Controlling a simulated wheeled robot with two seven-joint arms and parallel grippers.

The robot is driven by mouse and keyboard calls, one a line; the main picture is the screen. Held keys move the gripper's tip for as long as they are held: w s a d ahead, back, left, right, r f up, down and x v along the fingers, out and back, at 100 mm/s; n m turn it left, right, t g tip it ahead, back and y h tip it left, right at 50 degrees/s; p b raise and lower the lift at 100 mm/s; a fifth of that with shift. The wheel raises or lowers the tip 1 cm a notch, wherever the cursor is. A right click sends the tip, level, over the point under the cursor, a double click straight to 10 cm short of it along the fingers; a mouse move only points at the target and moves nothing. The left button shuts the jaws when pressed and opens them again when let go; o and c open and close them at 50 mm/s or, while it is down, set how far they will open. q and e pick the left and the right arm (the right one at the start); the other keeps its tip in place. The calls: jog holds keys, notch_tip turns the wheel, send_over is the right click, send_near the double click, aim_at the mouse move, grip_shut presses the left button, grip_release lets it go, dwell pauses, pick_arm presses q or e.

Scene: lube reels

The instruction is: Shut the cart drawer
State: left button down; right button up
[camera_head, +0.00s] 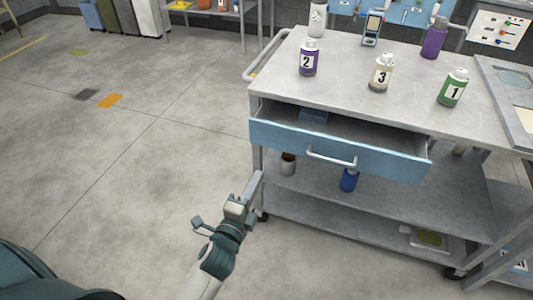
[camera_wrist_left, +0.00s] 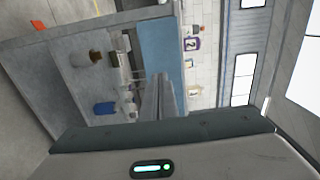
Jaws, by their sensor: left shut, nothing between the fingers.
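The cart drawer (camera_head: 335,146) has a light blue front and a silver bar handle (camera_head: 331,159). It stands pulled out from under the cart's top, and a dark blue object (camera_head: 314,115) shows inside. My left gripper (camera_head: 256,182) is shut and empty, in front of and to the left of the drawer, apart from it in the head view. In the left wrist view the shut fingers (camera_wrist_left: 160,97) point toward the blue drawer front (camera_wrist_left: 161,50). My right gripper is not in view.
The grey cart (camera_head: 345,80) carries numbered bottles: purple (camera_head: 309,60), cream (camera_head: 381,75) and green (camera_head: 452,90). Its lower shelf (camera_head: 400,195) holds a blue bottle (camera_head: 349,180) and a brown-and-white container (camera_head: 288,164). The floor left of the cart is clear.

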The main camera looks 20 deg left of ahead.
aim_at(277, 140)
pick_arm(q)
jog(key=shift+w, duration=0.15)
jog(key=shift+w, duration=0.1)
